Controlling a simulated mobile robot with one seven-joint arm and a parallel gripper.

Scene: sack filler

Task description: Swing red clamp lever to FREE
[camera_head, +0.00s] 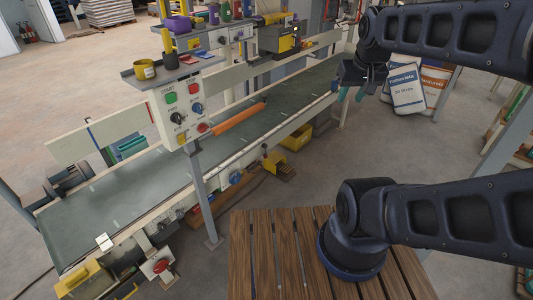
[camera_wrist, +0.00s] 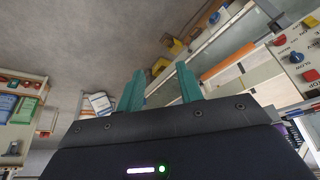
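An orange-red bar (camera_head: 239,118) slants over the conveyor beside the control panel. It also shows in the wrist view (camera_wrist: 229,62), beyond the right finger and apart from it. I cannot tell whether this bar is the clamp lever. No FREE marking is readable.
The control panel (camera_head: 182,110) with START and STOP buttons stands over the conveyor belt (camera_head: 120,195). A slatted wooden table (camera_head: 265,250) is at the front. Printed sacks (camera_head: 404,90) lean at the right. A yellow bin (camera_head: 297,137) is under the conveyor. Open floor lies between.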

